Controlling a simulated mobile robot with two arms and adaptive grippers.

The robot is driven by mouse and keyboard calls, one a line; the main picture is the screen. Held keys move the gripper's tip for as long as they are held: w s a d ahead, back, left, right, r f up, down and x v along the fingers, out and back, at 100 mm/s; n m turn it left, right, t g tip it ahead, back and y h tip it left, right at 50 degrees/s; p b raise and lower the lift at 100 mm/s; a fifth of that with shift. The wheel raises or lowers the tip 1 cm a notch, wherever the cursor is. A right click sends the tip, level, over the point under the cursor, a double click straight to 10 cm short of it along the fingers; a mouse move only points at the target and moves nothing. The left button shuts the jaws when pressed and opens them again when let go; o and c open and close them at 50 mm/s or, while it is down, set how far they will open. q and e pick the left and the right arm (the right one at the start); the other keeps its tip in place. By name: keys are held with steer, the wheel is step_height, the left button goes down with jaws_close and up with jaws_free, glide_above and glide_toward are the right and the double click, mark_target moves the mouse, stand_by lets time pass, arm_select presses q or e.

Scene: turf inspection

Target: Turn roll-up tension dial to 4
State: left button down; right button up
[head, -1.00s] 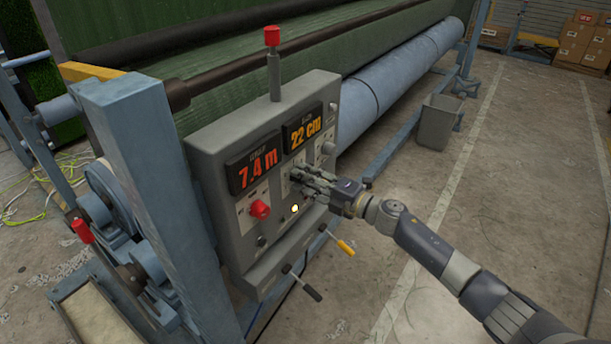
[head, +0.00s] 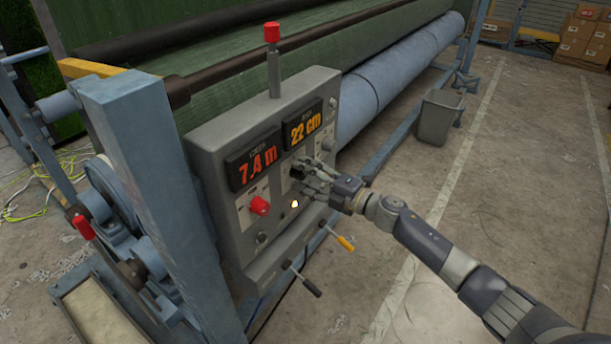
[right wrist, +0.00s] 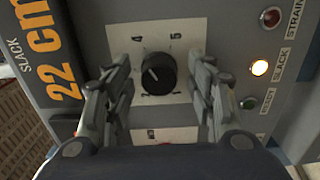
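The roll-up tension dial (right wrist: 158,73) is a round black knob with a white pointer line on a white plate (right wrist: 190,32). The numbers 4 and 5 show above it in the right wrist view and a 1 below right. The pointer lies toward the left side of the knob; its exact reading is too small to tell. My right gripper (right wrist: 160,66) is open, its fingers on either side of the dial with visible gaps. My left gripper is out of view.
The grey control panel (head: 219,149) carries displays reading 7.4 m and 22 cm, and a red knob (head: 260,205). In the right wrist view the SLACK lamp (right wrist: 259,68) is lit. Black (head: 308,286) and yellow (head: 345,243) handled levers stick out below. Open floor lies right.

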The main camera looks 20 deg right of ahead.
steer(key=v, duration=1.2)
steer(key=shift+d, duration=0.1)
